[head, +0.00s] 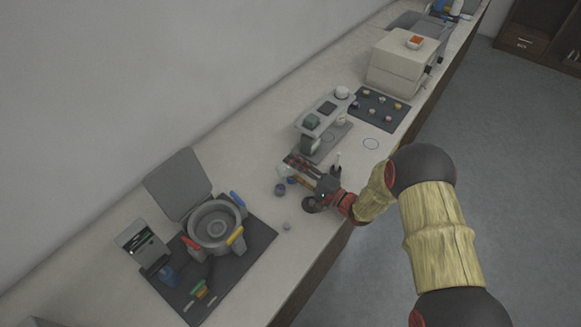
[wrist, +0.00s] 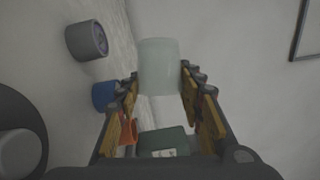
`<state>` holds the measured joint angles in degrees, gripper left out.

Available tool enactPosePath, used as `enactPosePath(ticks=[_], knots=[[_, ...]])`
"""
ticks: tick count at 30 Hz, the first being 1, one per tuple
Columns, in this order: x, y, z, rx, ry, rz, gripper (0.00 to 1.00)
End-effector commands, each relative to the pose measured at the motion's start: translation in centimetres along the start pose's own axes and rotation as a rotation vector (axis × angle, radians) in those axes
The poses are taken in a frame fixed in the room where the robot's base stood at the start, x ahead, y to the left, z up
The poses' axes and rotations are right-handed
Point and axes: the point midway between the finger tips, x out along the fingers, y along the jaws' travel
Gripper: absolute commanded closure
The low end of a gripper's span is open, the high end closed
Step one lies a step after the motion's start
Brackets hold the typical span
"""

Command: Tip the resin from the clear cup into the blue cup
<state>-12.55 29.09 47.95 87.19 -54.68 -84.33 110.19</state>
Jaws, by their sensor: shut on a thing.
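My gripper (head: 303,172) is out over the bench, near its middle. In the wrist view my gripper (wrist: 160,82) is shut on the clear cup (wrist: 158,62), a pale, frosted-looking vessel between the two fingertips. The clear cup also shows faintly at the fingertips in the head view (head: 284,170). The blue cup (wrist: 103,95) is partly hidden behind the left finger, and it shows as a small blue spot just below the fingers in the head view (head: 292,180). The clear cup is beside the blue cup in the picture. I cannot make out the resin.
A grey cup (head: 280,189) stands close to the blue cup. A raised shelf (head: 325,112) with a green block stands behind my gripper. A cream box machine (head: 403,62) is farther back.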

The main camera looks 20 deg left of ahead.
Motion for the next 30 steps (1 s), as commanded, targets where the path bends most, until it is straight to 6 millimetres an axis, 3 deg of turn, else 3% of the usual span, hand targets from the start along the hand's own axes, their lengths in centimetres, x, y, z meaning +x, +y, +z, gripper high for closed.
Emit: enactPosePath(ticks=[8,25,30], knots=[[0.5,0.1,0.2,-0.116,-0.008,0.053,0.87],[1.0,0.3,1.7,-0.714,-0.01,0.299,0.87],[1.3,-1.0,2.2,-0.932,-0.012,0.389,0.87]])
